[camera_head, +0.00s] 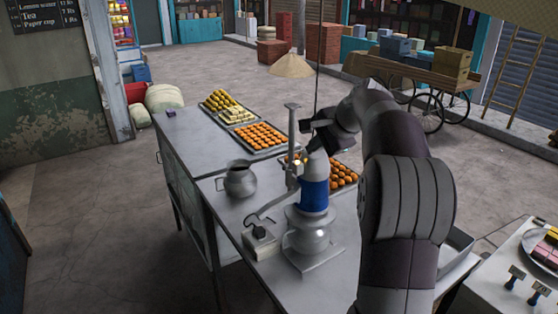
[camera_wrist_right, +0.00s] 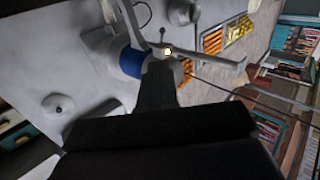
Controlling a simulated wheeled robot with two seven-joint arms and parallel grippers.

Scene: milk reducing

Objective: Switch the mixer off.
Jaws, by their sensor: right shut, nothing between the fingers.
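The mixer (camera_head: 314,195) stands upright on the metal counter, with a blue band around its grey body and a rounded bowl-like base. In the right wrist view its blue band (camera_wrist_right: 131,62) shows at the upper middle. A small glowing yellow spot (camera_wrist_right: 167,52) is near the mixer's top, right by my fingertips. My right gripper (camera_head: 309,147) reaches in from the right and is at the top of the mixer, shut and empty. It also shows in the right wrist view (camera_wrist_right: 160,68), its fingers together beside the mixer top; I cannot tell whether they touch it. My left gripper is not in view.
A grey pot (camera_head: 240,180) stands left of the mixer, and a small box with a cable (camera_head: 261,243) lies in front of it. Trays of orange sweets (camera_head: 262,137) and yellow sweets (camera_head: 220,100) lie behind. A thin vertical post (camera_head: 293,135) rises beside the mixer.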

